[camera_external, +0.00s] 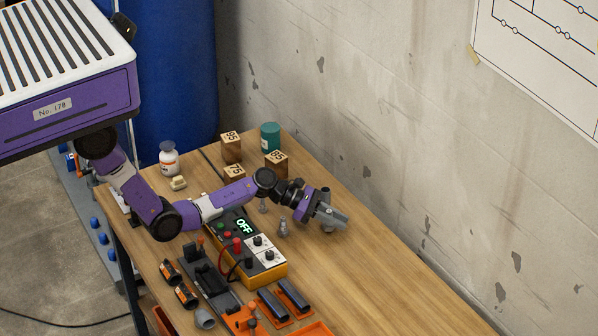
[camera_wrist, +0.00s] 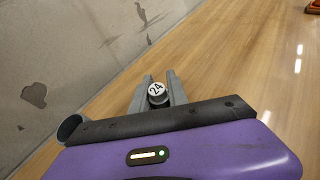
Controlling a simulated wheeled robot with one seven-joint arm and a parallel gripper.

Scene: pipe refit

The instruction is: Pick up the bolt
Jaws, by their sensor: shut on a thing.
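My gripper (camera_external: 333,214) is over the right part of the wooden table, its grey fingers pointing right. In the wrist view my gripper (camera_wrist: 158,95) is shut on a small dark bolt (camera_wrist: 158,100) with a round white top marked 24, held between the two fingers. The bolt's lower part is hidden, and the bolt is not clear in the external view. I cannot tell whether it touches the table.
A yellow meter (camera_external: 267,277) reading OFF, numbered wooden blocks (camera_external: 276,163) and a teal can (camera_external: 270,137) are nearby. The table's right front is clear.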

